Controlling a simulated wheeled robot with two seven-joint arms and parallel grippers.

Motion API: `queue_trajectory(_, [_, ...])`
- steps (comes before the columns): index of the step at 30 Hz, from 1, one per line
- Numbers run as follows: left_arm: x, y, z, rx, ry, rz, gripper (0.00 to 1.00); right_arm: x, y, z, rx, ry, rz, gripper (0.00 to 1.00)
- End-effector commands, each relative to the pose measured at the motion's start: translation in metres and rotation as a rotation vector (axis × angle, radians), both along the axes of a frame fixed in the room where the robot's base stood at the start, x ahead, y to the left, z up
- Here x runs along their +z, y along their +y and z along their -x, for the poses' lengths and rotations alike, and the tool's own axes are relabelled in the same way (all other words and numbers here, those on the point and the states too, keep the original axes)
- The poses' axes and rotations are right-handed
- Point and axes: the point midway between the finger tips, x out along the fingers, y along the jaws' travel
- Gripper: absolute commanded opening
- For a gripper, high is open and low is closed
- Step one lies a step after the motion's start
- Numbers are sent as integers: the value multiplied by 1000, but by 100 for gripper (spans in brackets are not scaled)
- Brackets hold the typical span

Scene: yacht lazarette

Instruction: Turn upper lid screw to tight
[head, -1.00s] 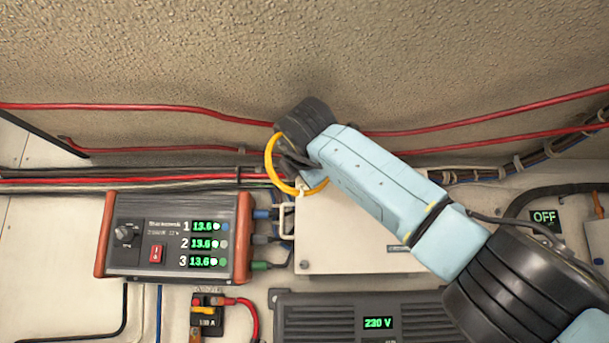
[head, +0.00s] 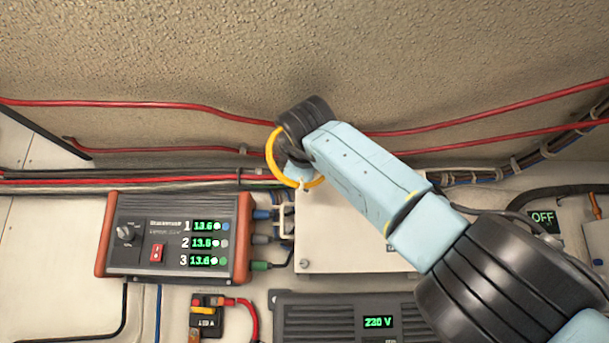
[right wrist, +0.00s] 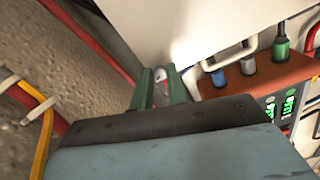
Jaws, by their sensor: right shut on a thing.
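The white box with the lid (head: 345,235) is mounted on the wall panel at the centre of the head view. Its white face also shows in the right wrist view (right wrist: 190,25). The upper lid screw (right wrist: 160,74) is a small pale round head at the lid's edge, between the green fingertips of my right gripper (right wrist: 160,80). The gripper is shut on this screw. In the head view my right wrist covers the upper screw and the fingertips. A lower lid screw (head: 304,264) shows at the lid's lower left corner. My left gripper is not in view.
A charger with orange ends (head: 180,238) sits left of the box, its plugs and cables close by. Red cables (head: 190,108) run along the wall above. An inverter (head: 330,318) reading 230 V lies below.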

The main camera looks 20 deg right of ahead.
Motion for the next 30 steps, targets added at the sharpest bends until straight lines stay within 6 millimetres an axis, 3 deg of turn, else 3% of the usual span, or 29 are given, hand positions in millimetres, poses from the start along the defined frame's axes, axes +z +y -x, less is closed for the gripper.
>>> queue_trajectory(15, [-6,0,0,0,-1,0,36,-2,0,0,-4,-105,-371,0])
queue_trajectory(30, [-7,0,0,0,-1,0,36,-2,0,-1,-3,-132,-471,0])
